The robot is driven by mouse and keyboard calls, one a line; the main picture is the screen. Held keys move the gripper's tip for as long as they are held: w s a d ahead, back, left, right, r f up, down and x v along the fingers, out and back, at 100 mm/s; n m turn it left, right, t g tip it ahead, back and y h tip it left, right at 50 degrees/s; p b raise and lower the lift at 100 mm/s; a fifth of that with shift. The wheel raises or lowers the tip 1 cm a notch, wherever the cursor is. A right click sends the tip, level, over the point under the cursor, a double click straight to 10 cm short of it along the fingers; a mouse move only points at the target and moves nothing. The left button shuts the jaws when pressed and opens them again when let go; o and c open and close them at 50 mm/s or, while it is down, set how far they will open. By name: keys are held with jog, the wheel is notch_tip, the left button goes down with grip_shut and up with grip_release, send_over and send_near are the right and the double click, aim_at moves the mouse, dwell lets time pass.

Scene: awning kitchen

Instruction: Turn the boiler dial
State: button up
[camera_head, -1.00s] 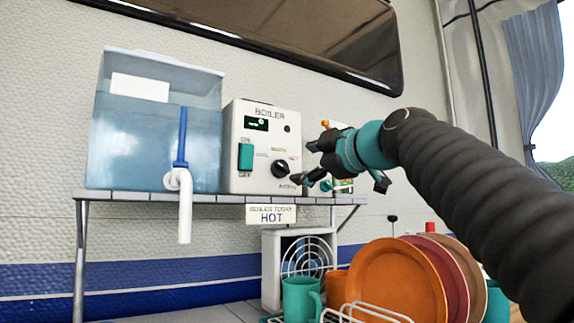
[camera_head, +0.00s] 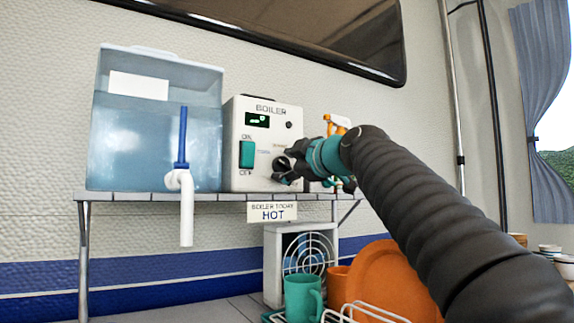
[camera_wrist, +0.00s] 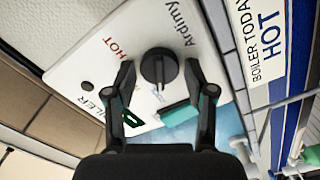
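The boiler (camera_head: 262,125) is a white box on the shelf, with a small green display (camera_head: 257,120), a teal switch (camera_head: 247,155) and a black dial. In the wrist view the round black dial (camera_wrist: 159,67) lies between my two fingertips, with HOT and Ardimy lettering around it. My gripper (camera_wrist: 159,72) is open, one finger on each side of the dial, with small gaps showing. In the head view my gripper (camera_head: 285,170) is at the boiler's front and covers much of the dial and its labels.
A sign reading BOILER TODAY HOT (camera_head: 272,212) hangs from the shelf edge (camera_head: 130,197). A clear water tank (camera_head: 150,140) with a white tap (camera_head: 184,205) stands left of the boiler. Below are a fan heater (camera_head: 300,250), a teal mug (camera_head: 302,297) and orange plates (camera_head: 385,275).

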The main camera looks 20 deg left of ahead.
jog(key=c, duration=0.7)
jog(key=shift+m, duration=0.4)
jog(key=m+p, duration=0.1)
jog(key=m, duration=0.3)
jog(key=shift+m, duration=0.4)
jog(key=m+p, duration=0.1)
jog(key=m, duration=0.4)
jog(key=shift+r, duration=0.1)
jog(key=m+p, duration=0.1)
jog(key=m, duration=0.5)
jog(key=shift+m+p, duration=0.3)
jog(key=shift+p, duration=0.1)
jog(key=m+p, duration=0.1)
jog(key=m, duration=0.2)
jog(key=shift+m, duration=0.3)
jog(key=shift+m+p, duration=0.6)
jog(key=shift+m, duration=0.9)
